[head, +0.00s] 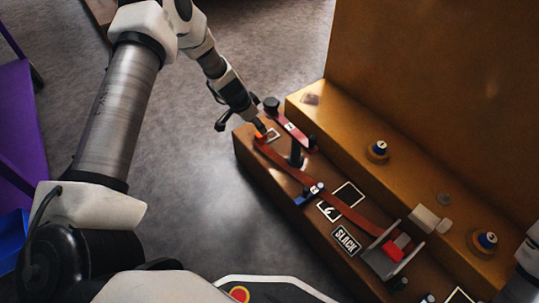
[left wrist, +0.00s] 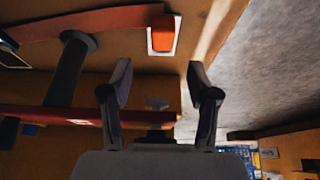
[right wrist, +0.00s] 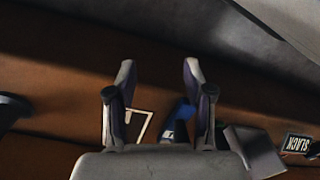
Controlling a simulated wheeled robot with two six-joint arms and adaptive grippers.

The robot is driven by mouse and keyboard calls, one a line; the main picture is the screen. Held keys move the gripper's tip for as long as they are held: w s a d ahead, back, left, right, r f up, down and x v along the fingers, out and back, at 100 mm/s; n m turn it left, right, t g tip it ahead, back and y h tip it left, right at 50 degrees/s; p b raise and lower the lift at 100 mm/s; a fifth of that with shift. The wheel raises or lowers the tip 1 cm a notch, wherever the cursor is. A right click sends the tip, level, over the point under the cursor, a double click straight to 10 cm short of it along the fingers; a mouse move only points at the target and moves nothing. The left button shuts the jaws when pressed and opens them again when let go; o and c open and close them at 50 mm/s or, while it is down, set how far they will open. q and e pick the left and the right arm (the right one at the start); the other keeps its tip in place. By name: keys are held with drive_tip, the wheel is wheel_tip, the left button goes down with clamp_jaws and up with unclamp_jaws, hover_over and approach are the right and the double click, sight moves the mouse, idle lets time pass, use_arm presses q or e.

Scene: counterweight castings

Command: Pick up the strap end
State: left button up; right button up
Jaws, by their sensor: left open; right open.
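The strap end is an orange-red tab (left wrist: 162,36) over a white-outlined mark on the brown bench, just beyond my left fingertips and apart from them. In the head view the strap end (head: 261,138) lies at the bench's far left end. Its reddish-brown strap (head: 345,210) runs toward a grey buckle with a red part (head: 392,248). My left gripper (left wrist: 158,80) is open and empty; in the head view it is small and dark above the strap end. My right gripper (right wrist: 155,85) is open and empty in the right wrist view, over the bench; its fingers are not in the head view.
Dark posts (head: 296,152) stand on the bench near the strap. A second, shorter red strap (head: 292,128) lies behind. A SLACK label (head: 345,240) is on the front side. A tall ochre block (head: 430,90) rises behind. Grey floor lies left.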

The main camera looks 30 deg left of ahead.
use_arm(q)
drive_tip(key=shift+w+d+f, duration=0.1)
drive_tip(key=shift+w+f, duration=0.1)
drive_tip(key=shift+f, duration=0.25)
drive_tip(key=b+x, duration=0.1)
drive_tip(key=x, duration=0.1)
drive_tip(key=b+x, duration=0.1)
drive_tip(key=x, duration=0.1)
drive_tip(key=b+x, duration=0.1)
drive_tip(key=x, duration=0.1)
drive_tip(key=shift+a+f+b, duration=0.2)
drive_tip(key=shift+f+b, duration=0.2)
drive_tip(key=shift+f, duration=0.1)
drive_tip(key=shift+r, duration=0.1)
clamp_jaws()
